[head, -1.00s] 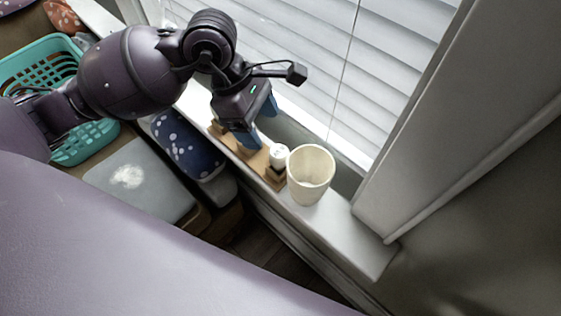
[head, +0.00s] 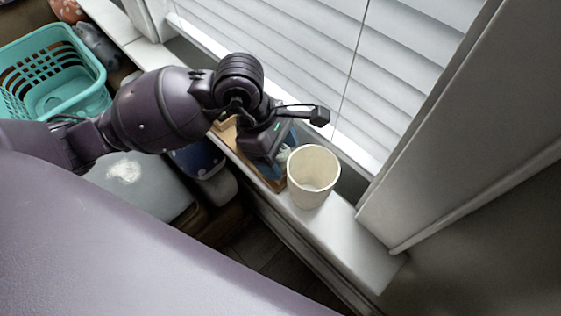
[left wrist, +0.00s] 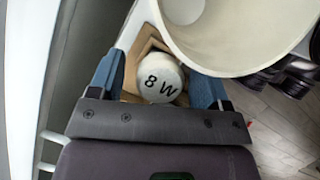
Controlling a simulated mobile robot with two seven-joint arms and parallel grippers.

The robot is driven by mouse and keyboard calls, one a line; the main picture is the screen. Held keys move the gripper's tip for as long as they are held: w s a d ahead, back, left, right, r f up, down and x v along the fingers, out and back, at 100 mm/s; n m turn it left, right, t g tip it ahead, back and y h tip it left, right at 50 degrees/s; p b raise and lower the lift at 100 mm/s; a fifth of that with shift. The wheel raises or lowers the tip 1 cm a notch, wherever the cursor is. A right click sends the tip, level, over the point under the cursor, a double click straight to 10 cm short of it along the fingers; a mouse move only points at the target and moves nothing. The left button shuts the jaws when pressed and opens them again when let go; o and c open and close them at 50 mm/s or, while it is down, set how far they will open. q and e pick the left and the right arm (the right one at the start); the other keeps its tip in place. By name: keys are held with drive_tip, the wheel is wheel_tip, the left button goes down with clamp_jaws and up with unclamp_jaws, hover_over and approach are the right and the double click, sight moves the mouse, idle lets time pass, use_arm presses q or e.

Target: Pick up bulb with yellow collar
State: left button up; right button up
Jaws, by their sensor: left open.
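A white bulb (left wrist: 160,78) marked "8 W" sits in a wooden holder (left wrist: 133,62) in the left wrist view; no yellow collar shows. In the head view only a bit of the bulb (head: 284,153) shows beside my left gripper (head: 277,158), and the holder (head: 225,131) is mostly covered. My left gripper (left wrist: 155,85) is open, with one blue finger on each side of the bulb; whether they touch it I cannot tell. My right gripper is not seen.
A cream cup (head: 313,178) stands on the white windowsill (head: 345,232), close beside the bulb; its rim (left wrist: 205,62) comes near the right finger in the wrist view. Window blinds (head: 300,50) are behind. A teal basket (head: 50,75) is at the left.

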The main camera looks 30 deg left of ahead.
use_arm(q)
drive_tip(key=c, duration=0.9)
drive_tip(key=shift+r, duration=0.1)
